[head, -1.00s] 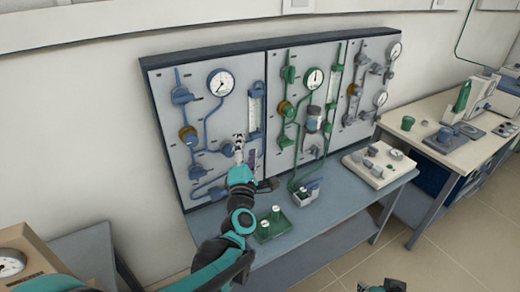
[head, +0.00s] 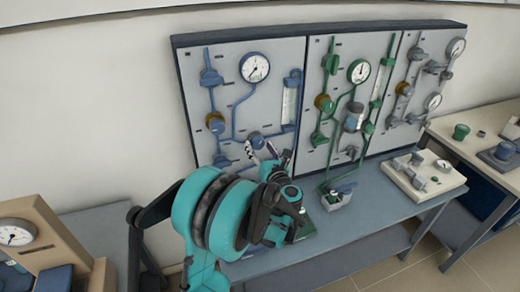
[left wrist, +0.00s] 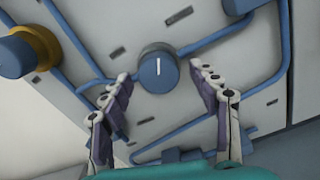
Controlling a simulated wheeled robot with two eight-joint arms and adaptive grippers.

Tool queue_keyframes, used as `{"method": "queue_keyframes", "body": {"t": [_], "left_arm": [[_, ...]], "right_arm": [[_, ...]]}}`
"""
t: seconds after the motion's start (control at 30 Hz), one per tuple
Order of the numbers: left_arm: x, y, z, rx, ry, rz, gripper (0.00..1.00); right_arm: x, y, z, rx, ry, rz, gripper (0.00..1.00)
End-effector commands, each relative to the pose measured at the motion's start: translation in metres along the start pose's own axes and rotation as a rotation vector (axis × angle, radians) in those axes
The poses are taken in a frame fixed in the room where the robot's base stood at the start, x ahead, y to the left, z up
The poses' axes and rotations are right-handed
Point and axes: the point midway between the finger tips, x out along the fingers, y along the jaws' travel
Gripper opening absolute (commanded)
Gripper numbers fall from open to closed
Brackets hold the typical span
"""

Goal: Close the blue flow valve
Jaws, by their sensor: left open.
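The blue flow valve is a round blue knob (left wrist: 158,70) with a white line on its face, on the blue-piped left section of the panel. In the left wrist view the line stands nearly upright in the picture. The knob also shows in the head view (head: 256,139), just above my gripper's fingertips. My left gripper (head: 264,152) is open and empty in front of the panel. In the left wrist view its two fingers (left wrist: 159,78) are spread to the left and right of the knob, with visible gaps. I cannot tell how far the tips are from the panel.
A blue knob with a brass collar (left wrist: 28,50) and blue pipes are close by on the panel. A dial gauge (head: 254,67) is above. The green section (head: 345,80) is to the right. A bench (head: 390,215) runs below, with a beige block (head: 425,178) on it.

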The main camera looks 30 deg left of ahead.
Motion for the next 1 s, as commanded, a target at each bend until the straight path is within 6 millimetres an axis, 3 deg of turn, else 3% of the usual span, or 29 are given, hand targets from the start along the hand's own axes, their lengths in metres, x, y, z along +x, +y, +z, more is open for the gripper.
{"method": "queue_keyframes", "body": {"t": [0.33,0.5,0.53,1.0], "left_arm": [[0.0061,0.0003,0.0007,0.001,-0.001,0.000,0.61],[0.0059,0.0003,0.0007,0.001,-0.001,0.000,0.16],[0.0059,0.0003,0.0007,0.001,-0.001,0.000,0.11],[0.0058,0.0003,0.0005,0.083,-0.001,0.000,0.11]], "right_arm": [[0.0009,0.0000,0.0006,0.000,0.000,0.000,0.34],[0.0009,0.0000,0.0006,0.000,0.000,0.000,0.34],[0.0009,0.0000,0.0006,0.000,0.000,0.000,0.34],[0.0018,0.0000,0.0012,0.000,0.000,0.000,0.34]]}}
